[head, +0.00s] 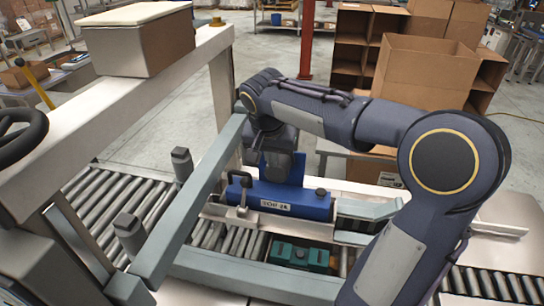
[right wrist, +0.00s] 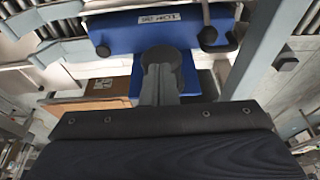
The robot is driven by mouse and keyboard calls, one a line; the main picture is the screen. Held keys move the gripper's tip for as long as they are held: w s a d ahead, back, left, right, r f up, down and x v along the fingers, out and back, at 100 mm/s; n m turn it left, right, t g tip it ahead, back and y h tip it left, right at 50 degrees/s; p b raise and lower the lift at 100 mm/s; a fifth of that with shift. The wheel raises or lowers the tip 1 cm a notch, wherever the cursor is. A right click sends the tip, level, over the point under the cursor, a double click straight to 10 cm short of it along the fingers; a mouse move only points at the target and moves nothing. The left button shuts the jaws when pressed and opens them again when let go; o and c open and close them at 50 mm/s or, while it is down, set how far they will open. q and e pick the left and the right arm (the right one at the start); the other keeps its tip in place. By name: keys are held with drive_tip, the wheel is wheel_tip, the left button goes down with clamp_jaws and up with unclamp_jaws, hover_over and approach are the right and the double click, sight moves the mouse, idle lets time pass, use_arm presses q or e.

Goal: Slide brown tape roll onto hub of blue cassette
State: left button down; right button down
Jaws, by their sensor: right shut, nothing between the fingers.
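The blue cassette (head: 290,200) lies beside the roller conveyor, with a white label on its front and a blue upright part behind. It also shows in the right wrist view (right wrist: 125,36), with its label upside down. My right gripper (head: 281,168) is at the blue upright part, partly hidden by my own wrist. In the right wrist view its dark fingers (right wrist: 161,72) are together with no roll on them. A dark round shape sits at their tips; I cannot tell whether it is the hub. I can make out no brown tape roll. My left gripper is not in view.
A grey frame bar (head: 190,200) runs close left of the cassette. A teal part (head: 300,256) sits on the conveyor in front. A dark clamp handle (head: 243,190) stands at the cassette's left. Cardboard boxes (head: 415,75) stand behind; a lidded box (head: 140,40) is upper left.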

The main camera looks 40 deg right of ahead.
drive_tip(key=shift+w+d+f, duration=0.8)
drive_tip(key=shift+d, duration=0.15)
drive_tip(key=shift+w+d+f, duration=0.75)
drive_tip(key=shift+d, duration=0.2)
drive_tip(key=shift+d, duration=0.1)
drive_tip(key=shift+r, duration=0.1)
drive_tip(key=shift+s+a+r, duration=0.15)
drive_tip(key=shift+a, duration=0.1)
drive_tip(key=s+a+r, duration=0.2)
drive_tip(key=shift+a+r, duration=0.2)
drive_tip(key=shift+a, duration=0.15)
idle(0.4)
